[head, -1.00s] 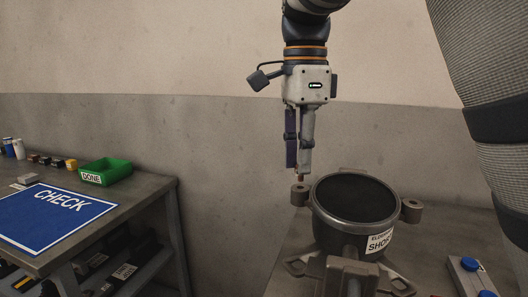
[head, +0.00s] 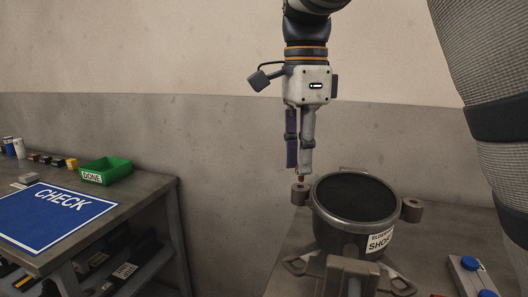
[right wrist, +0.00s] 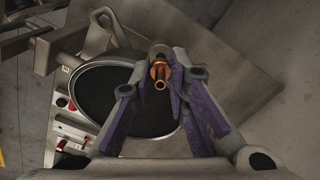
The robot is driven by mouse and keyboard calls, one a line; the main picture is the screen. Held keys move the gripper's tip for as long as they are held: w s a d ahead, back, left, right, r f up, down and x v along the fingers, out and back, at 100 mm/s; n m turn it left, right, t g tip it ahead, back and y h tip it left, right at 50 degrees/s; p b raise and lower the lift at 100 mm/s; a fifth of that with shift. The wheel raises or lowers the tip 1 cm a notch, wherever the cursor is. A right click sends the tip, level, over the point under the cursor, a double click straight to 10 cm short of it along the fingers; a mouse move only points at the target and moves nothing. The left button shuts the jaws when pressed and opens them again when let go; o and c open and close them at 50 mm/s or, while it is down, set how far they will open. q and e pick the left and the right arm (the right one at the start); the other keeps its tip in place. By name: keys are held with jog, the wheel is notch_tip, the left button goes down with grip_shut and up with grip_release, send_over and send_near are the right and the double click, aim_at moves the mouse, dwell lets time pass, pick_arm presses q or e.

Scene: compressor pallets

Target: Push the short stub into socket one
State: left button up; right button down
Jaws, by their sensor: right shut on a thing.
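My right gripper (head: 301,172) points straight down, its fingers shut on the short copper stub (right wrist: 160,74). In the head view only a small tip of the stub shows below the fingers. The tip is right above the round lug (head: 300,190) on the left side of the dark compressor (head: 362,236). I cannot tell if the tip touches the lug or has entered its hole. In the right wrist view the compressor's black round top (right wrist: 95,92) lies behind the fingers. No lug carries a readable number. My left gripper is not in view.
A second lug (head: 411,208) sits on the compressor's right side. A block with blue caps (head: 470,268) lies at the lower right. On the left, a bench holds a blue CHECK mat (head: 45,225) and a green DONE bin (head: 106,169). A bare wall stands behind.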

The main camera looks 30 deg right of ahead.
jog(key=shift+f, duration=1.2)
jog(key=c, duration=1.5)
grip_release()
jog(key=shift+o, duration=0.2)
notch_tip(320, 180, up, 12)
jog(key=shift+w, duration=0.1)
